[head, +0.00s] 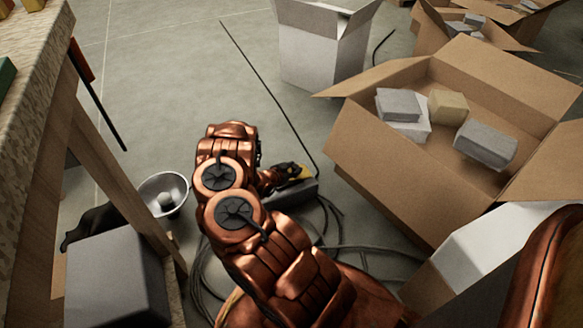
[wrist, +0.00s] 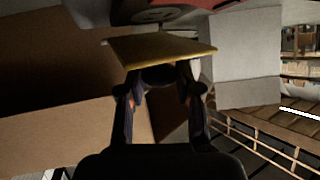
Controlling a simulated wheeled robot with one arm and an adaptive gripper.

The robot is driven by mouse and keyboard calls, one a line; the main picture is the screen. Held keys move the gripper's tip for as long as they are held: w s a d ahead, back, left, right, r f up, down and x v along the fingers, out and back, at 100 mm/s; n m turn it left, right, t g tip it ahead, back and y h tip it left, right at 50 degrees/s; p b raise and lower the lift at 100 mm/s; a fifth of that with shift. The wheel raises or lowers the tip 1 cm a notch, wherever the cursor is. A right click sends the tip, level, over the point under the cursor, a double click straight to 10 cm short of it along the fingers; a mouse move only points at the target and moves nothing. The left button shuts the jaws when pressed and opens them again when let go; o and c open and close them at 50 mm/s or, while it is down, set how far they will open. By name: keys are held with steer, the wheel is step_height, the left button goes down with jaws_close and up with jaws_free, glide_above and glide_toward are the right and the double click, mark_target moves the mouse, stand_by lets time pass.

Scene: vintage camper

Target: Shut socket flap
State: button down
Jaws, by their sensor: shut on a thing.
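My gripper (head: 286,176) is at the flap, partly hidden by my copper arm. In the wrist view the yellow flap (wrist: 160,48) spans the front of my gripper (wrist: 158,76), with the two dark fingers reaching up to its near edge. The gripper is shut on the flap. The flap's hinge and the socket face are hidden, so I cannot tell how far the flap stands open.
A large open carton (head: 375,170) with grey and tan blocks stands close on the right. A white box (head: 322,50) stands behind. Black cables (head: 335,222) lie around the socket box. A metal bowl (head: 176,185) and a wooden table (head: 45,70) are at left.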

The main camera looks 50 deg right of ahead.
steer(key=shift+a+f, duration=0.1)
steer(key=shift+f, duration=0.1)
stand_by(0.4)
steer(key=c, duration=0.8)
jaws_free()
steer(key=shift+o, duration=0.2)
steer(key=v, duration=1.2)
steer(key=shift+w+f, duration=0.1)
steer(key=shift+f, duration=0.05)
steer(key=shift+c, duration=0.5)
